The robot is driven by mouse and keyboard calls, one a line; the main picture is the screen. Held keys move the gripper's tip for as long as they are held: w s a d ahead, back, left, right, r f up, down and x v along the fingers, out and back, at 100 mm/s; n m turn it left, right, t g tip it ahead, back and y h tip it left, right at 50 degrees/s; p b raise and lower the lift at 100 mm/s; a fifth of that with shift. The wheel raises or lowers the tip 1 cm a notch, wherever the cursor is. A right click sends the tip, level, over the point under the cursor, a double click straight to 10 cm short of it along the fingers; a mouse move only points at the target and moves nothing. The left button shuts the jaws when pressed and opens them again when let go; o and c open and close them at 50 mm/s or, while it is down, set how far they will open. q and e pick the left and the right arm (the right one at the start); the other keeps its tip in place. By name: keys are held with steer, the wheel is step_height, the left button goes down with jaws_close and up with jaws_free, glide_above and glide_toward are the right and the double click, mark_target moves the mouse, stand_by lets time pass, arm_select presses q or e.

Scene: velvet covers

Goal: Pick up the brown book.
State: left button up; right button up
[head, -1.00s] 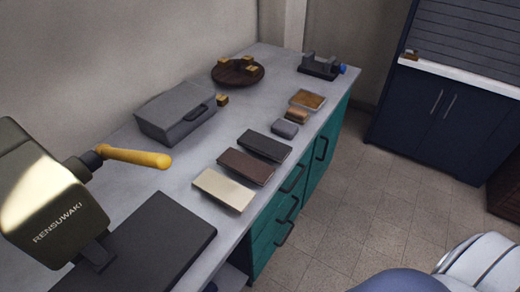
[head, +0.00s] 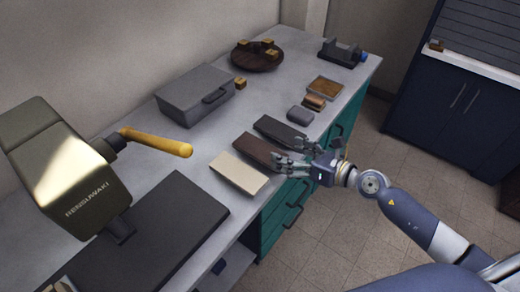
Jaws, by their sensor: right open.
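The brown book (head: 255,149) lies flat on the grey counter, between a cream book (head: 238,174) and a dark grey book (head: 275,129). My right gripper (head: 280,156) is open at the right end of the brown book, with its fingers pointing left over the counter's front edge. The fingers hide that end of the book, and I cannot tell whether they touch it.
A large machine with a yellow handle (head: 155,142) stands at the left. Teal drawers (head: 285,210) are below the counter.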

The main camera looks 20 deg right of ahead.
mark_target(261, 150)
steer(key=w+a+f+n, duration=0.1)
steer(key=w, duration=0.1)
steer(key=w+a+f+n+g+p, duration=0.1)
steer(key=w+a+f, duration=0.1)
steer(key=w, duration=0.1)
steer(key=w+a+f+n, duration=0.1)
steer(key=w+a+f, duration=0.1)
steer(key=shift+w+a+f+g+h, duration=0.15)
steer(key=shift+w+f+g+h, duration=0.05)
steer(key=shift+w+g+h, duration=0.1)
steer(key=shift+s, duration=0.1)
stand_by(0.3)
steer(key=c, duration=1.2)
